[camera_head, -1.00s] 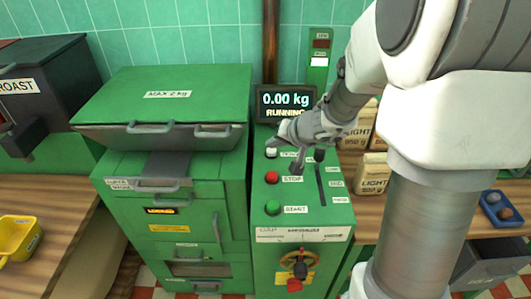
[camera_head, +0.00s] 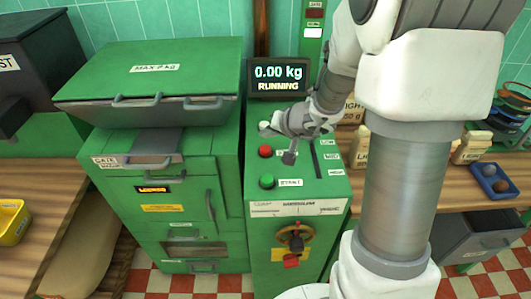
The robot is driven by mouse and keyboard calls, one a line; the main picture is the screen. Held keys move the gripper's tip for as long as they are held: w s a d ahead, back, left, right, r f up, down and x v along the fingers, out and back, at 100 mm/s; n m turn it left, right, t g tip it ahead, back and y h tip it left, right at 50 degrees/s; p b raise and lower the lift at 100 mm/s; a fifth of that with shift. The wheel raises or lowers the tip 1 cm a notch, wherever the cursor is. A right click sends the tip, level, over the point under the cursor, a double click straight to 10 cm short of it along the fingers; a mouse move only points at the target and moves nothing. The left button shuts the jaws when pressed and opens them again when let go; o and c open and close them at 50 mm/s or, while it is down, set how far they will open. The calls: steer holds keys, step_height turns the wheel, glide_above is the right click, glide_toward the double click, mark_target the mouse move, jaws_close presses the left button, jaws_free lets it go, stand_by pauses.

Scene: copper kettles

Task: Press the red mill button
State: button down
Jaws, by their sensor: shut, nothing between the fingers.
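The red button (camera_head: 265,151) sits on the top of the green mill panel (camera_head: 257,211), labelled STOP in the earlier frame. A green button (camera_head: 267,181) labelled START is below it. A pale button (camera_head: 264,126) is above it, partly beside my gripper. My gripper (camera_head: 289,158) is shut and empty, with its fingers pointing down over the panel just right of the red button. It covers the STOP label. I see no contact with the red button. The display (camera_head: 278,76) reads 0.00 kg and RUNNING.
A slotted lever track (camera_head: 315,160) lies right of the buttons. A handwheel (camera_head: 293,241) is on the panel front. A green hopper lid (camera_head: 150,70) stands to the left.

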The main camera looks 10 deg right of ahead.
mark_target(267, 151)
steer(key=shift+f+b, duration=1.3)
steer(key=shift+b, duration=0.05)
steer(key=shift+f+b, duration=0.25)
steer(key=shift+b, duration=0.2)
stand_by(0.9)
steer(key=shift+f+b, duration=0.2)
steer(key=shift+b, duration=0.2)
steer(key=shift+f+b, duration=0.5)
steer(key=shift+b, duration=0.25)
stand_by(0.7)
stand_by(0.4)
steer(key=shift+r+p, duration=0.5)
steer(key=shift+r, duration=0.45)
steer(key=shift+r+p, duration=1.7)
steer(key=shift+r, duration=0.85)
